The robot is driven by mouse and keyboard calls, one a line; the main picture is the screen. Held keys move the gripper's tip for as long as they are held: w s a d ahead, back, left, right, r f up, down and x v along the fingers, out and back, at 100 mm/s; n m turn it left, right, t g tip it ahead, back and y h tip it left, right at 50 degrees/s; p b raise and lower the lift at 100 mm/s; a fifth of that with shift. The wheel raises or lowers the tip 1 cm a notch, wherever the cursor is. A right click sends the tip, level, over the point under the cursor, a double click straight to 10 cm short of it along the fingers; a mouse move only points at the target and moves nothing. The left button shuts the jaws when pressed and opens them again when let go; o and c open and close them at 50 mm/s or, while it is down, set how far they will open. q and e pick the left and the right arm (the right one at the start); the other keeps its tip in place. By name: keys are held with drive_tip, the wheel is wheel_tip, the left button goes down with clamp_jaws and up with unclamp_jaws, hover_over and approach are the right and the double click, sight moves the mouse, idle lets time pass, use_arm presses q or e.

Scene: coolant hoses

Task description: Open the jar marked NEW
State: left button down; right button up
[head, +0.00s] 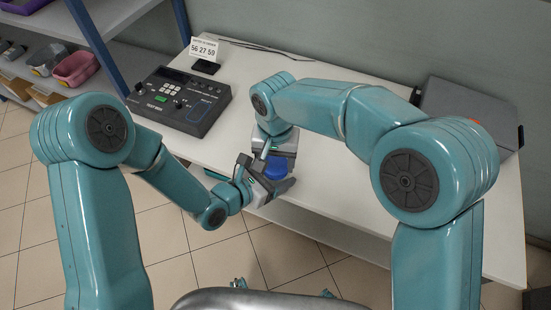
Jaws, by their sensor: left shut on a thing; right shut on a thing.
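A small blue jar (266,173) is at the table's front edge, between my two grippers, which hide most of it. No NEW mark can be read on it. My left gripper (267,186) comes in from the left, low at the front edge, and is shut on the jar. My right gripper (273,158) comes down from above and is shut on the jar's upper part, seemingly its lid. I cannot tell whether the lid and the jar body are apart.
A dark control box (180,101) with buttons stands on the white table (330,88) at the left, with a number sign (204,49) behind it. A grey case (465,112) is at the right. A shelf at far left holds a pink bin (76,69).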

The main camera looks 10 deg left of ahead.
drive_tip(key=o, duration=1.2)
wheel_tip(320, 180, up, 4)
drive_tip(key=shift+r, duration=0.4)
drive_tip(key=shift+c, duration=0.5)
wheel_tip(320, 180, up, 3)
drive_tip(key=m, duration=0.2)
drive_tip(key=shift+m, duration=0.4)
drive_tip(key=shift+s+f, duration=0.1)
drive_tip(key=shift+f, duration=0.1)
wheel_tip(320, 180, down, 8)
drive_tip(key=shift+r, duration=0.25)
